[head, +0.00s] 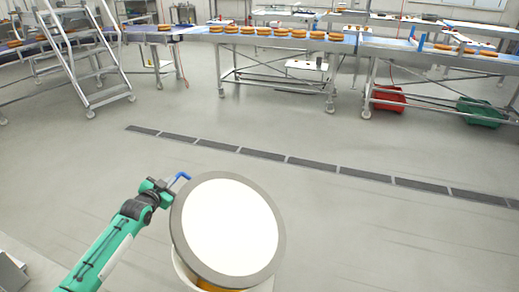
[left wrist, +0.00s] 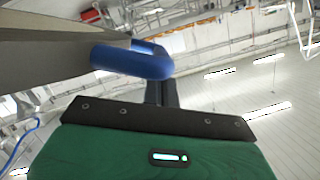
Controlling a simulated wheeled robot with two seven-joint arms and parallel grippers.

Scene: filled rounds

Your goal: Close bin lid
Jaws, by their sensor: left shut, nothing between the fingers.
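A round bin lid (head: 230,228) with a grey rim and a white face stands tilted at the bottom middle of the head view. Below its near edge show a pale bin wall (head: 181,273) and some orange-yellow contents (head: 216,287); the lid hides the rest of the bin. My left gripper (head: 182,178), with blue fingers, is shut and empty beside the lid's upper left edge. In the left wrist view the blue fingers (left wrist: 130,61) lie just below a large grey-brown surface, likely the lid; I cannot tell whether they touch. My right gripper is not in view.
Conveyor tables (head: 275,46) with several filled rounds run along the back. A red crate (head: 389,98) and a green crate (head: 479,112) sit beneath at the right. A step ladder (head: 85,60) stands at back left. The floor around the bin is clear, with a dark drain strip.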

